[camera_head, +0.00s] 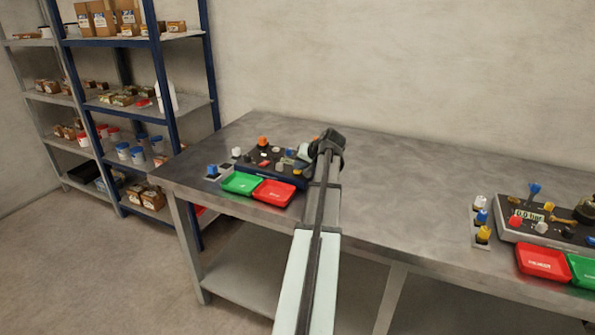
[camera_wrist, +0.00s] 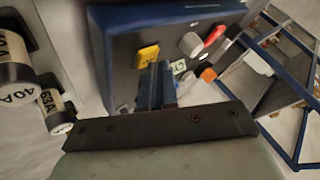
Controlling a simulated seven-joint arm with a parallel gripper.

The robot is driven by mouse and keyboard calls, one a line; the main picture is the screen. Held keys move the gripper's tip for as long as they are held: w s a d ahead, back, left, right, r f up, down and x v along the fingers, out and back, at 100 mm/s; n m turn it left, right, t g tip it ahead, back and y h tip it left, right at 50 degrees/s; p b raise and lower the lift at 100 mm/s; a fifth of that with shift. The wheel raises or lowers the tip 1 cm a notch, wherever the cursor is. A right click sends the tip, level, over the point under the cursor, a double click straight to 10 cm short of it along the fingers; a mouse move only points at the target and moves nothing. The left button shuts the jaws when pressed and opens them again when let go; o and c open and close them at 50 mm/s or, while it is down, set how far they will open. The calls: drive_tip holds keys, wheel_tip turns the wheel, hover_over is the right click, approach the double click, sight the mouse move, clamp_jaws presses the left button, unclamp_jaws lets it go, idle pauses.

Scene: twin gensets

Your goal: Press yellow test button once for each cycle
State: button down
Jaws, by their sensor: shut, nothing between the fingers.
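A yellow button-like piece (camera_wrist: 147,56) sits on the dark top face of a blue-edged panel box (camera_wrist: 118,60) in the wrist view. My gripper (camera_wrist: 157,82) is shut and empty, with its dark fingertips just below the yellow piece in that picture. I cannot tell whether they touch the panel or the piece. In the head view my gripper (camera_head: 302,160) is over the right part of the left panel box (camera_head: 245,170).
Beside the fingers are a white knob (camera_wrist: 190,43), a red lever (camera_wrist: 214,35) and an orange piece (camera_wrist: 208,75). Fuses (camera_wrist: 52,103) stand left. A green tray (camera_head: 241,184) and red tray (camera_head: 274,193) front the left panel. A second panel (camera_head: 510,232) stands right; the bench middle is clear.

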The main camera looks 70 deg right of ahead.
drive_tip(key=shift+r, duration=0.9)
